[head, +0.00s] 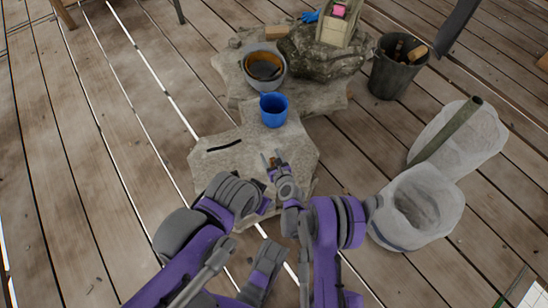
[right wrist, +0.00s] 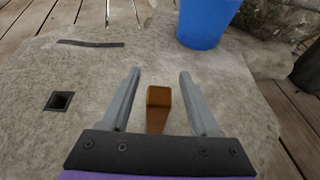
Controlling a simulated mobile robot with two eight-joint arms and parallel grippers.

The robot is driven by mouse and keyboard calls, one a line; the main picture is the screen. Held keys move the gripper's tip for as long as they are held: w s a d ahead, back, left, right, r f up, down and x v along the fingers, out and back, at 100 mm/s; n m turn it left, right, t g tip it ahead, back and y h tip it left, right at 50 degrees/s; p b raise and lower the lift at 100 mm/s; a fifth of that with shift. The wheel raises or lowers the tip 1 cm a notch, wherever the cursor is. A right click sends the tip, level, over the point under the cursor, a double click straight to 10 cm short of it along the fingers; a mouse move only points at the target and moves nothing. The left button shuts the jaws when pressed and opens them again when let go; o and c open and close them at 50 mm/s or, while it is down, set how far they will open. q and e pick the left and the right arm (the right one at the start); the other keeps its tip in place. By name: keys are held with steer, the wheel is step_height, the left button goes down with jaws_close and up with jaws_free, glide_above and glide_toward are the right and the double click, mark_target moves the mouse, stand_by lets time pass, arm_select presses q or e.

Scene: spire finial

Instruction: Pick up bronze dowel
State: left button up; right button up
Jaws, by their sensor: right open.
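The bronze dowel (right wrist: 158,108) is a short brown square-ended peg on the pale stone slab (right wrist: 90,75). In the right wrist view it stands between the two fingers of my right gripper (right wrist: 159,76), with a gap on each side. In the head view the dowel (head: 273,162) is a small brown spot between the fingers of the right gripper (head: 271,155), which is open. Its lower end is hidden by the gripper body in the wrist view. My left arm is at the lower left of the head view; its fingers cannot be made out.
A blue cup (head: 273,109) stands on the slab just beyond the dowel. A thin dark strip (head: 224,145) lies to the left. A square hole (right wrist: 59,101) is in the slab. A grey bucket (head: 264,68), a dark bucket (head: 398,70) and pale sacks (head: 418,205) stand around.

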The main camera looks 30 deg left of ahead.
steer(key=shift+w+a, duration=0.1)
steer(key=shift+a, duration=0.05)
jaws_close()
stand_by(1.4)
